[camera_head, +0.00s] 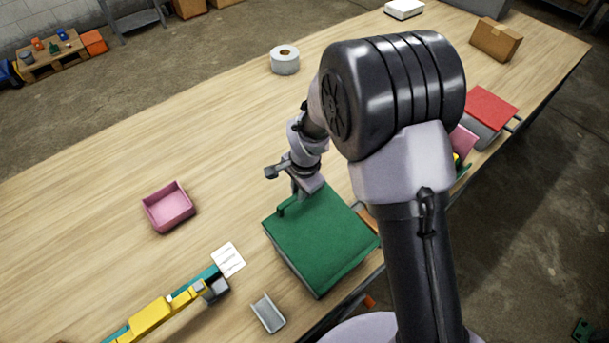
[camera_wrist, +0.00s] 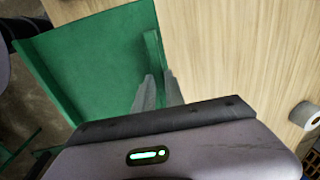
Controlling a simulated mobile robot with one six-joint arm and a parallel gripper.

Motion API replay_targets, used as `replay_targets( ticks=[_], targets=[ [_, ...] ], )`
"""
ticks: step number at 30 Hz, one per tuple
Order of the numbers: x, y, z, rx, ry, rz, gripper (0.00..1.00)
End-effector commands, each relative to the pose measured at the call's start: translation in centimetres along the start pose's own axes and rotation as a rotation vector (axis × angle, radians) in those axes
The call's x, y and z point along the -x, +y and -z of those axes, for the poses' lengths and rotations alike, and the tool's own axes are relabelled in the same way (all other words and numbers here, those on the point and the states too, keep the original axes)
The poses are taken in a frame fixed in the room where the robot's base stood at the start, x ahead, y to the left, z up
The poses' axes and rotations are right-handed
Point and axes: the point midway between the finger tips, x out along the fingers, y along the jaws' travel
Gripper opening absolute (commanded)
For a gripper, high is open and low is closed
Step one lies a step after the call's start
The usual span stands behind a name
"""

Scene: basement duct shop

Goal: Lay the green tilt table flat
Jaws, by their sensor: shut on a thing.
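The green tilt table (camera_head: 322,240) stands near the front edge of the workbench, its green top over a grey body. I cannot tell the exact angle of its top. A small green handle (camera_head: 281,209) rises at its far left edge. In the wrist view the green top (camera_wrist: 95,65) fills the left, with a raised green bar (camera_wrist: 154,55) along its right edge. My gripper (camera_head: 296,190) is over that edge, and its fingers (camera_wrist: 158,88) are shut on the bar. The wrist body hides the part below the fingers.
On the bench are a pink tray (camera_head: 168,208), a white paper (camera_head: 228,260), a yellow and teal tool (camera_head: 160,312), a grey channel piece (camera_head: 268,313) and a tape roll (camera_head: 285,60). A red-topped piece (camera_head: 490,106) stands to the right. The middle left bench is clear.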

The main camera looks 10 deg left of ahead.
Motion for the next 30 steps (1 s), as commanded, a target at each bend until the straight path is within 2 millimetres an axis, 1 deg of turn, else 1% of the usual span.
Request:
replay_targets(
  ticks=[1, 3, 6, 16, 17, 18, 20, 28, 30],
  targets=[
    [-0.7, -0.4, 0.0, 0.002, 0.002, -0.027, 0.00],
    [-2.7, -0.5, 0.1, 0.001, 0.005, -0.036, 0.00],
    [-3.9, -0.6, 0.1, 0.000, 0.006, -0.035, 0.00],
    [-3.8, -0.7, 0.1, 0.000, 0.006, -0.032, 0.00],
    [-3.8, -0.7, 0.1, 0.000, 0.006, -0.032, 0.17],
    [-3.8, -0.7, 0.1, 0.000, 0.006, -0.032, 0.25],
    [-3.8, -0.7, 0.1, 0.000, 0.006, -0.032, 0.36],
    [-3.7, -0.6, 0.1, 0.000, 0.006, -0.034, 0.36],
    [-3.4, -0.7, 0.1, 0.000, 0.006, -0.034, 0.36]
  ],
)
